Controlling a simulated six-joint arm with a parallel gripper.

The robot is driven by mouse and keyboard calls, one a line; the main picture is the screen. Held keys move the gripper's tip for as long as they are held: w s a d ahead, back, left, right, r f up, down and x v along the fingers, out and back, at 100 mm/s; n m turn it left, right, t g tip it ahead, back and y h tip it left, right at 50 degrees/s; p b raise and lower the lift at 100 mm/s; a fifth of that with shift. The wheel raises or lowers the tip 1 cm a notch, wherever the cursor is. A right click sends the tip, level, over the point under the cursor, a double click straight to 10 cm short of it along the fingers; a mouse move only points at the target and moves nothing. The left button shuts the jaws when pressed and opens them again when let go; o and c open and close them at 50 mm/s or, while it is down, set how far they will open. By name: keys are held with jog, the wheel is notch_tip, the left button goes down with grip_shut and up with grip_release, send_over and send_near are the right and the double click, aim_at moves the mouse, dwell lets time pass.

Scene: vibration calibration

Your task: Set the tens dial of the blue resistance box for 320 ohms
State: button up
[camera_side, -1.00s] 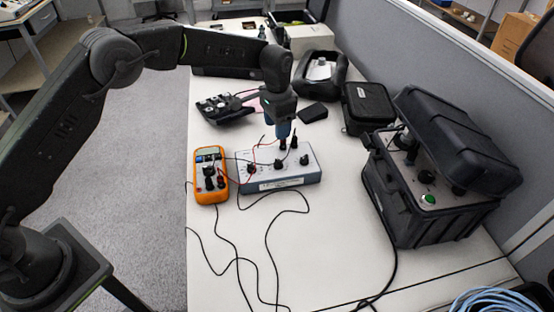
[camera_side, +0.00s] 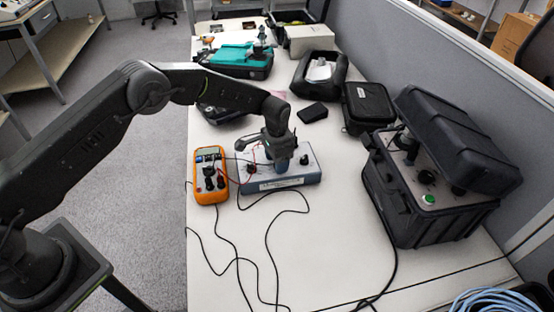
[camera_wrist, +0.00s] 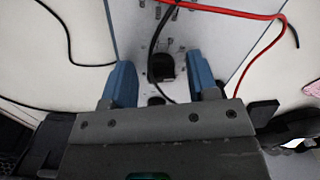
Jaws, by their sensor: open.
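The blue resistance box (camera_side: 305,181) lies on the white bench, with a pale top and a blue-grey front. Black dials show on its top: one at its right end (camera_side: 304,159) and one at its left end, beside the leads (camera_side: 250,168). My gripper (camera_side: 281,166) is low over the middle of the box and hides part of the top. In the wrist view my open gripper (camera_wrist: 160,78) has a blue finger on each side, with a black dial (camera_wrist: 166,66) between and slightly ahead of them. I cannot tell whether the fingers touch it, or read its setting.
An orange multimeter (camera_side: 210,176) stands just left of the box, with red and black leads running to it. Loose black cables (camera_side: 240,262) cover the front bench. A large open black case (camera_side: 410,205) stands to the right. A red lead (camera_wrist: 235,13) crosses the wrist view.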

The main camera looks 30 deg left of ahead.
jog(key=c, duration=0.9)
jog(key=n, duration=0.5)
jog(key=shift+d+n, duration=0.1)
jog(key=shift+n, duration=0.3)
jog(key=n, duration=0.5)
jog(key=shift+w+d+n, duration=0.1)
jog(key=shift+n, duration=0.3)
jog(key=shift+r, duration=0.1)
jog(key=o, duration=0.9)
